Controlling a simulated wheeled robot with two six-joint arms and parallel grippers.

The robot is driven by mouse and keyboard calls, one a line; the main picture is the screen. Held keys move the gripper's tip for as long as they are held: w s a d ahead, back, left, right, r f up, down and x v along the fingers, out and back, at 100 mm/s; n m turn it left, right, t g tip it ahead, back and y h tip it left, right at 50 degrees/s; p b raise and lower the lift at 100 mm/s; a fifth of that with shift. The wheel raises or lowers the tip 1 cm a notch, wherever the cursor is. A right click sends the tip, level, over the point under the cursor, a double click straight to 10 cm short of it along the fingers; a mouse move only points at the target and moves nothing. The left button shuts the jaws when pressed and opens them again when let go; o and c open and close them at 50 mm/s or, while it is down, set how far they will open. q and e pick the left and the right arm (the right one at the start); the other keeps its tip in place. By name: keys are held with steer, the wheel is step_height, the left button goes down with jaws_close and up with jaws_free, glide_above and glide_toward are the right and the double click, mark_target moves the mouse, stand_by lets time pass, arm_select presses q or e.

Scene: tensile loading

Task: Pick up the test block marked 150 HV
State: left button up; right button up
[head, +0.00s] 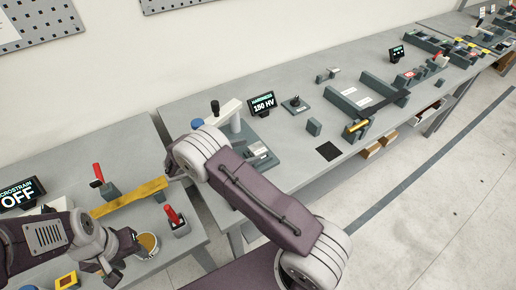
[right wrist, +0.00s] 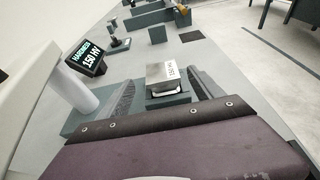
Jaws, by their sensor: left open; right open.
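The test block (right wrist: 160,73) is a small silver block with a "150 HV" label on its side. In the right wrist view it sits on the dark base of the hardness tester. My right gripper (right wrist: 160,96) is open, with one dark finger to either side of the block and visible gaps between. In the head view the block (head: 257,149) shows just past my right arm, which hides most of the right gripper. My left gripper (head: 122,258) is open and empty at the lower left, near a round tan-topped piece (head: 147,243).
The hardness display (head: 263,104) reads "150 HV" and stands behind the block. The tester's white column (right wrist: 72,88) is close left of my right gripper. A red-handled fixture (head: 176,220) and a yellow bar (head: 130,197) lie on the left table. A dark square pad (head: 329,151) lies to the right.

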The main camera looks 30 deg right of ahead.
mark_target(257, 148)
steer(key=p+x, duration=0.1)
steer(key=x, duration=0.3)
steer(key=shift+s+d+r, duration=0.15)
steer(key=shift+s, duration=0.05)
steer(key=shift+d+f, duration=0.25)
steer(key=shift+d, duration=0.15)
steer(key=shift+w+r, duration=0.1)
jaws_close()
step_height(257, 148, up, 4)
steer(key=shift+d+r, duration=0.15)
steer(key=shift+r, duration=0.1)
steer(key=s+d+r, duration=0.6)
steer(key=d, duration=0.3)
steer(key=shift+s+r+b, duration=0.25)
steer(key=shift+s+b, duration=0.1)
